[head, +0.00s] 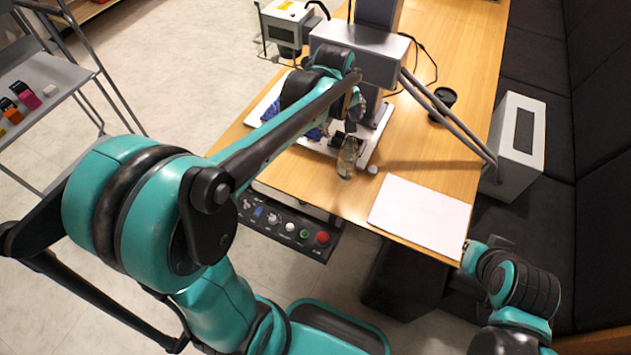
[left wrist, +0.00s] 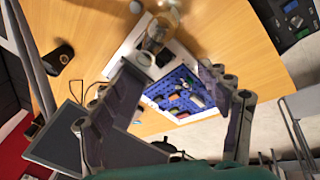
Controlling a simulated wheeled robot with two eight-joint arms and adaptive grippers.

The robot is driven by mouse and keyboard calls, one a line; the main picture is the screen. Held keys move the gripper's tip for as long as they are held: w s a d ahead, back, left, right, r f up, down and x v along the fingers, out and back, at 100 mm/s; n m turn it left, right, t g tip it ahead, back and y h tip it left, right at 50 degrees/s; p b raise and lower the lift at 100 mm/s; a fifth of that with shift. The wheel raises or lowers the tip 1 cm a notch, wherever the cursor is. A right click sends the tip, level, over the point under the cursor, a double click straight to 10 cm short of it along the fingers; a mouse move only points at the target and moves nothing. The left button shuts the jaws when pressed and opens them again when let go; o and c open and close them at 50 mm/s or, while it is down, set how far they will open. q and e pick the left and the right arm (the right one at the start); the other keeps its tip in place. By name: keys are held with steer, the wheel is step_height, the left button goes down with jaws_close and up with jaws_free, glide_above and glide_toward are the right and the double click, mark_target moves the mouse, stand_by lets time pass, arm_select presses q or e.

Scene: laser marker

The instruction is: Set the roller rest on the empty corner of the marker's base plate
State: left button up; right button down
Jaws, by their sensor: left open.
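The marker's white base plate (head: 262,112) lies on the table under the marker head (head: 362,55). In the left wrist view the plate (left wrist: 123,53) carries a blue tray (left wrist: 190,101) of small parts. A small dark block (left wrist: 164,57) sits on the plate near a clear glass jar (left wrist: 156,33); I cannot tell whether it is the roller rest. The jar (head: 347,158) stands by the plate's near edge in the head view. My left gripper (head: 342,118) is open above the plate, its fingers (left wrist: 168,72) apart with nothing between them.
A dark cup (head: 443,100) stands at the right. A button panel (head: 288,228) hangs at the front edge. The marker's column and slanted bars crowd the space.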

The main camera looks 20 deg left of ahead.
arm_select(q)
steer(key=s+d+m+t, duration=0.1)
steer(key=s+m+t, duration=0.2)
steer(key=s+m, duration=0.7)
steer(key=s, duration=1)
steer(key=shift+s+d+f+m, duration=0.25)
steer(key=shift+s+f+m, duration=0.05)
steer(key=shift+f, duration=0.05)
